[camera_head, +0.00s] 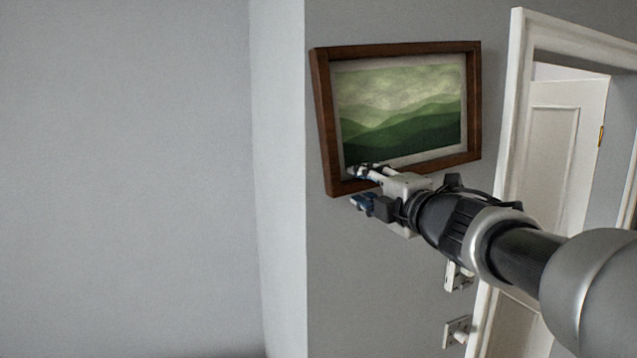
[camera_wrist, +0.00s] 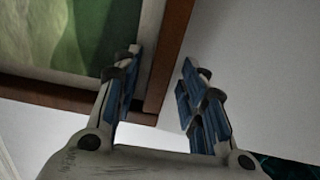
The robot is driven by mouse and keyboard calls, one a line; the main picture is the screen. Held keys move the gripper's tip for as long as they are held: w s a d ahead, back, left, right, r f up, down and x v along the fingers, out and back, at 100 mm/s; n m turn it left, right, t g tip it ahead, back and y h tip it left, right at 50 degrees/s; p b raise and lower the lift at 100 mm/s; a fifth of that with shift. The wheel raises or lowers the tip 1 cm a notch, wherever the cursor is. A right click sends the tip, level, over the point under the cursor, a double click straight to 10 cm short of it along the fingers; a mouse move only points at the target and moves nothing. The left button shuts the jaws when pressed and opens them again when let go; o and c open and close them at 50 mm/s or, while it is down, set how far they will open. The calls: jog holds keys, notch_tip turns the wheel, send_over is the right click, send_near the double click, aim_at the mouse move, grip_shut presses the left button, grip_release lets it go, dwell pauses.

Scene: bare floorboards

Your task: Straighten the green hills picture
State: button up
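The green hills picture (camera_head: 401,112) hangs on the grey wall in a dark brown wooden frame (camera_head: 323,120). It looks tilted: its left side leans against the wall corner line and its bottom edge slopes down to the left. My gripper (camera_head: 364,188) is at the frame's lower left, with one finger over the picture's bottom part and the other below the frame. In the wrist view, my gripper (camera_wrist: 162,60) is open, with a frame corner (camera_wrist: 152,112) showing between the spread fingers. The left finger overlaps the frame. I cannot tell whether either finger touches it.
A white door frame (camera_head: 508,130) with a door (camera_head: 560,150) stands right of the picture. White switch plates (camera_head: 457,331) are on the wall below. The wall corner (camera_head: 305,240) is just left of the picture. The wall further left (camera_head: 120,180) is bare.

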jog(key=shift+s+d, duration=0.1)
jog(key=shift+c, duration=0.8)
grip_shut()
jog(key=shift+r, duration=0.1)
jog(key=shift+s+a+r+m+p, duration=0.2)
jog(key=shift+a+r+m+p, duration=0.45)
jog(key=shift+a+m+p, duration=0.25)
jog(key=shift+o, duration=0.8)
grip_release()
